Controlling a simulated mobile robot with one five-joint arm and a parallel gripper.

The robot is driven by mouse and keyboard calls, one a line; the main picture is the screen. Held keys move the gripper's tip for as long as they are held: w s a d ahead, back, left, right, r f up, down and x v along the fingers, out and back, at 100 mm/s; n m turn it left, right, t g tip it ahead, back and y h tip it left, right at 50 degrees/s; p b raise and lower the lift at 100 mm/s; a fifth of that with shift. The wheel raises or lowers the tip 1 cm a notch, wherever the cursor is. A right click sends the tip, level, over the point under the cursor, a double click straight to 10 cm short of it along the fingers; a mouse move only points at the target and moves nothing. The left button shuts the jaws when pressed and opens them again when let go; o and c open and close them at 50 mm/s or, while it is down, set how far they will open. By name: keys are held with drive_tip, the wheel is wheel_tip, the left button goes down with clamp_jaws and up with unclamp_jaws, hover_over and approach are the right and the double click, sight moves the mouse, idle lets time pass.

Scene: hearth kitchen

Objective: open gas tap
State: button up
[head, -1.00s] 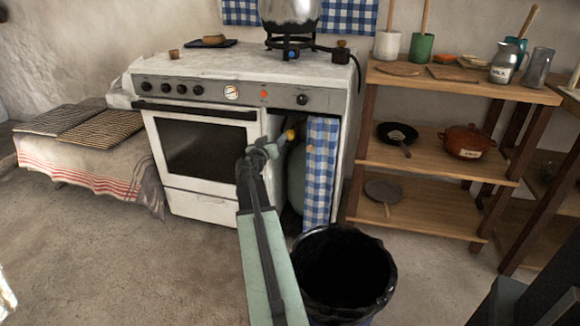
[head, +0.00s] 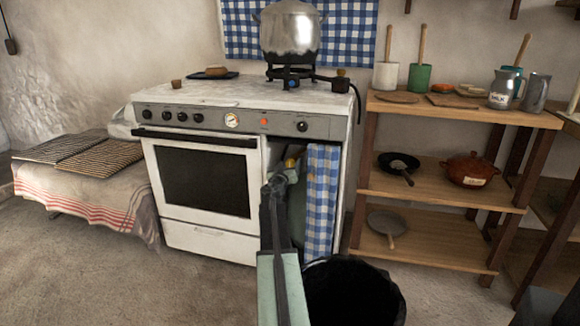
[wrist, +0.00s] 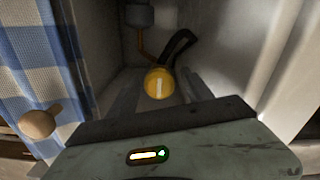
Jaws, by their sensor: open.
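The gas tap has a round yellow knob (wrist: 158,83) with a pale stripe, in the middle of the wrist view. In the head view the yellow knob (head: 292,162) shows small in the open bay at the stove's right side. My gripper (head: 281,178) is open and empty, at the bay's mouth just below and left of the knob. The fingertips are hard to make out, and I cannot tell whether they touch the tap.
A blue checked curtain (head: 322,200) hangs just right of my gripper. The white stove (head: 210,235) is on the left. A black-lined bin (head: 352,290) stands at front right, close to my arm. Wooden shelves (head: 450,205) stand further right. A dark hose (wrist: 180,45) curves behind the knob.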

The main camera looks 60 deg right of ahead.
clamp_jaws()
drive_tip(key=shift+w+d, duration=0.1)
drive_tip(key=n, duration=0.3)
drive_tip(key=shift+n, duration=0.4)
drive_tip(key=n, duration=0.5)
drive_tip(key=shift+n, duration=0.3)
drive_tip(key=n, duration=0.4)
drive_tip(key=shift+n, duration=2.1)
